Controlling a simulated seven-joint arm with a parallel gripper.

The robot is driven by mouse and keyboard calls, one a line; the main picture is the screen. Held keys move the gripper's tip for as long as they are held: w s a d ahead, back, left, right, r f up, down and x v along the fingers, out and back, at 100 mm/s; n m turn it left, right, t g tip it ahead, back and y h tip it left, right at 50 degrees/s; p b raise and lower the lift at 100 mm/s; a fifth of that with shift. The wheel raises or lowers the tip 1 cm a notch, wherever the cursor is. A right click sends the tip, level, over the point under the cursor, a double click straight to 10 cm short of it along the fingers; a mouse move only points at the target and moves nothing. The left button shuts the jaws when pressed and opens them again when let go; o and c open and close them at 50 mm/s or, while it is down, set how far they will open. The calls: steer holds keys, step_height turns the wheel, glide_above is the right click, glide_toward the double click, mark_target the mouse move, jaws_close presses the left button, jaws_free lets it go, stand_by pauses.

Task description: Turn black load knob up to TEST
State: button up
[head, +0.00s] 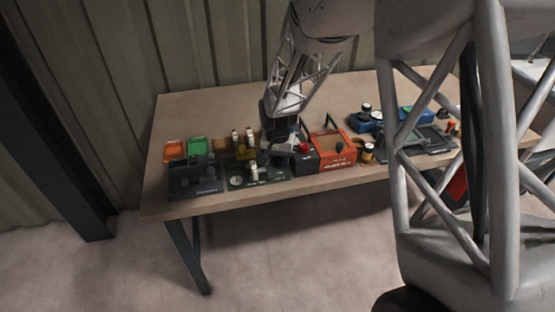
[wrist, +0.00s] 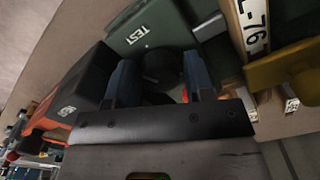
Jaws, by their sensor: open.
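The black load knob (wrist: 160,66) is a dark round shape on a green panel (wrist: 170,22) in the wrist view. The white word TEST (wrist: 138,35) is printed on the panel beyond the knob. My gripper (wrist: 158,62) is open, with one blue-grey finger on each side of the knob. I cannot tell whether either finger touches it. The knob's lower part and any pointer mark are hidden or too dark to see. In the head view my gripper (head: 281,150) is low over the right part of the green panel (head: 270,176) and hides the knob.
A black box with a red button (head: 303,147) and an orange box (head: 335,150) stand close right of my gripper. A black device (head: 193,180), an orange tray (head: 175,150) and a green tray (head: 197,145) are left. The table's back (head: 215,105) is clear.

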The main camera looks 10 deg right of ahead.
mark_target(278, 159)
steer(key=shift+r, duration=0.1)
steer(key=shift+r, duration=3.85)
steer(key=shift+n, duration=0.6)
steer(key=shift+f, duration=0.1)
steer(key=shift+f, duration=3.85)
steer(key=shift+c, duration=0.3)
